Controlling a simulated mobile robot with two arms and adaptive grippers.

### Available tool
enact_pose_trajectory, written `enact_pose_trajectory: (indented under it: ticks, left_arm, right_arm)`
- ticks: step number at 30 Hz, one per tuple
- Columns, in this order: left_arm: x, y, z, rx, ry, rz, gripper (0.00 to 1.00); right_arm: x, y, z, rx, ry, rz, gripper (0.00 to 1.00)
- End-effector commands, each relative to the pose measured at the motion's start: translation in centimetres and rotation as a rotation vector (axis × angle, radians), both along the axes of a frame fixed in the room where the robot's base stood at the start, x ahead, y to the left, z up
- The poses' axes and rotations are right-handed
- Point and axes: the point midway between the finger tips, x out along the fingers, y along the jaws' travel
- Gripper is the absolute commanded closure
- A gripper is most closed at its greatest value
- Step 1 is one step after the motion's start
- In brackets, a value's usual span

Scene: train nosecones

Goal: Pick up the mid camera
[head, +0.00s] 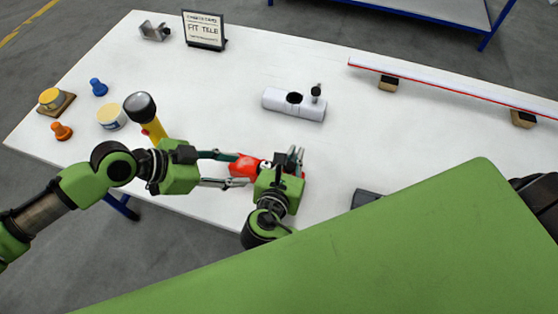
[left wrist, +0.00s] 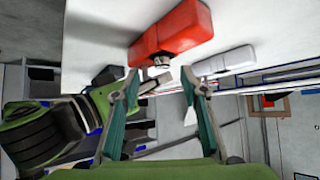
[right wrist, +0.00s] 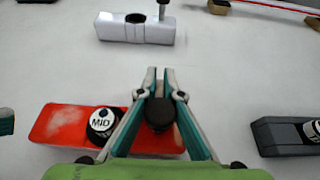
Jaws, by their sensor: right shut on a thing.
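The mid camera (head: 245,166) is a red block lying on the white table, with a round white label reading MID in the right wrist view (right wrist: 75,125). My right gripper (right wrist: 159,90) is shut on the mid camera's upright black knob, at the right part of the red block. In the head view this gripper (head: 293,158) covers much of the block. My left gripper (head: 240,170) is open at the block's left end. In the left wrist view its fingers (left wrist: 160,80) stand apart, with the red block (left wrist: 170,35) beyond the tips.
A white block with a hole and post (head: 293,104) lies behind. A dark grey block (right wrist: 285,136) lies to the right. A yellow flashlight (head: 153,128), a tub (head: 112,117) and blue (head: 98,87) and orange (head: 61,131) pieces stand left. A long red-edged bar (head: 450,85) rests at right.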

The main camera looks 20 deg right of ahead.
Motion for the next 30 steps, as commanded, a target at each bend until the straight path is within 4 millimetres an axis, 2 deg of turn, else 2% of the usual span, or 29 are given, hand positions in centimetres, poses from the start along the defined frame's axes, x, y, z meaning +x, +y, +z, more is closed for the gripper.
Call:
enact_pose_trajectory:
  ticks: [1, 8, 15, 24, 27, 30]
  left_arm:
    - [0.2, -1.0, 0.2, 0.023, -0.012, -0.034, 0.60]
    - [0.9, -4.5, 0.8, 0.239, -0.069, -0.229, 0.60]
    - [1.4, -7.0, 3.3, 0.508, -0.137, -0.402, 0.60]
    - [1.1, -8.0, 7.3, 0.778, -0.188, -0.520, 0.60]
    - [0.9, -8.0, 8.0, 0.822, -0.192, -0.534, 0.60]
    - [0.9, -7.9, 7.8, 0.842, -0.192, -0.540, 0.60]
  right_arm:
    - [0.0, 0.0, 0.0, 0.000, -0.002, 0.001, 1.00]
    - [0.0, 0.0, 0.1, 0.000, -0.002, 0.001, 1.00]
    - [0.0, 0.0, 0.0, 0.000, -0.001, 0.000, 1.00]
    - [0.0, 0.0, 0.0, 0.000, 0.000, 0.000, 1.00]
    - [0.0, 0.0, 0.0, 0.000, 0.000, 0.000, 1.00]
    - [0.0, 0.0, 0.0, 0.000, 0.000, 0.000, 1.00]
